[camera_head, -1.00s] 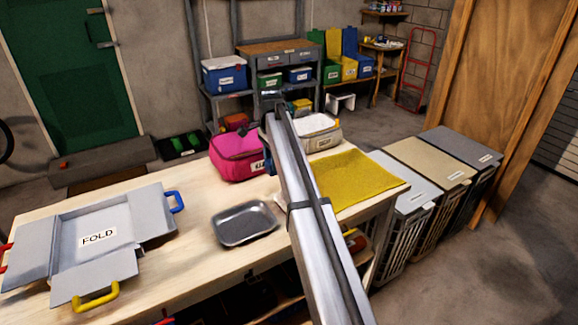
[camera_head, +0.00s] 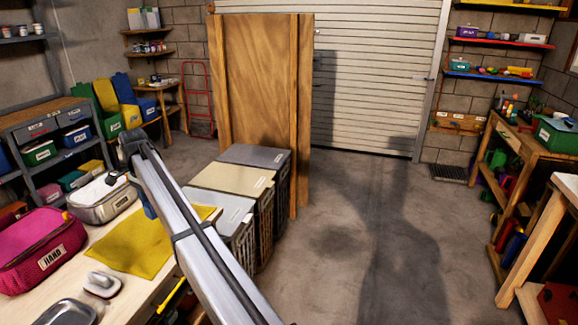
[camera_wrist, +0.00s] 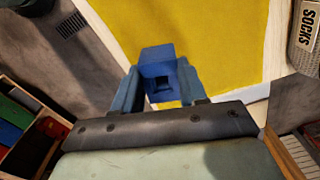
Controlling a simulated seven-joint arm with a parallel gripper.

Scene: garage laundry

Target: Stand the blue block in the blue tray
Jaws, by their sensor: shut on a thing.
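The blue block (camera_wrist: 157,54) is in my gripper (camera_wrist: 158,78) in the wrist view, held between its two blue-grey fingers above the yellow cloth. A dark square recess shows on the block's near side. In the head view my arm hides most of the gripper; a small blue part (camera_head: 148,211) shows at the arm's left edge, and I cannot tell if it is block or finger. I cannot make out a blue tray for certain in either view.
The yellow cloth (camera_head: 135,248) lies on the table, with a pink bag (camera_head: 40,247), a beige bag (camera_head: 103,198) and a grey metal tray (camera_head: 66,313). Lidded hampers (camera_head: 232,178) stand beyond. Open floor (camera_head: 345,235) lies between them and a workbench (camera_head: 530,150) at right.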

